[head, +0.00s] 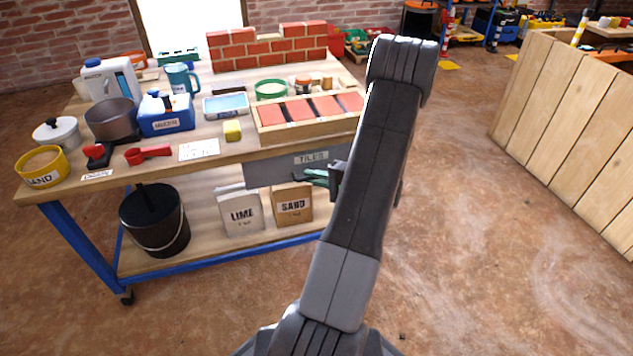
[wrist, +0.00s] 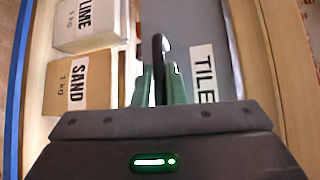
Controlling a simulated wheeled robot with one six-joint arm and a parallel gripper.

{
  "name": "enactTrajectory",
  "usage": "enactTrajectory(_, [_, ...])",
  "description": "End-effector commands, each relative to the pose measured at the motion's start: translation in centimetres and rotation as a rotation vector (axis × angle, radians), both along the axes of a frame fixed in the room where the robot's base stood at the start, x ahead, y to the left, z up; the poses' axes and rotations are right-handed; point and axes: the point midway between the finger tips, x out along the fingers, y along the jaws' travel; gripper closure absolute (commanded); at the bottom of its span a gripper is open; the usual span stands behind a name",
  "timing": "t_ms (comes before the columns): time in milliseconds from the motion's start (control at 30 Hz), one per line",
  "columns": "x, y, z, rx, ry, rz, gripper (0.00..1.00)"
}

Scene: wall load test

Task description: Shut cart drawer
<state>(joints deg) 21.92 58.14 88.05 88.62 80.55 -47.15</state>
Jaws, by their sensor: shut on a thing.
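The cart (head: 215,150) has a wooden top and blue legs. Its grey drawer (head: 280,172), labelled TILES, hangs under the front edge of the top; it also shows in the wrist view (wrist: 205,45). How far the drawer stands out is hard to tell. My gripper (head: 318,178) is at the drawer front, partly hidden behind my arm. In the wrist view the green fingers of my gripper (wrist: 159,85) are shut on the dark drawer handle (wrist: 158,48). The drawer's right end is hidden by my arm in the head view.
LIME (head: 240,212) and SAND (head: 292,204) bags and a black bucket (head: 155,222) stand on the lower shelf. A tile tray (head: 270,135) and several tools sit on top. A wooden partition (head: 565,130) stands right, with clear floor between.

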Motion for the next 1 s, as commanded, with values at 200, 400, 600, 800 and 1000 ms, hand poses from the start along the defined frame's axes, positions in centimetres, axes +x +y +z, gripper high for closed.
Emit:
enactTrajectory(200, [0.4,-0.1,0.1,0.000,-0.007,-0.009,0.68])
enactTrajectory(400, [0.4,0.0,0.2,0.001,-0.009,-0.008,0.68])
enactTrajectory(600, [0.2,-0.5,0.5,0.001,-0.009,-0.008,0.68])
enactTrajectory(800, [-1.3,-3.7,1.0,0.000,-0.004,-0.012,0.68])
enactTrajectory(1000, [-3.5,-7.8,1.6,0.000,-0.002,-0.012,0.68])
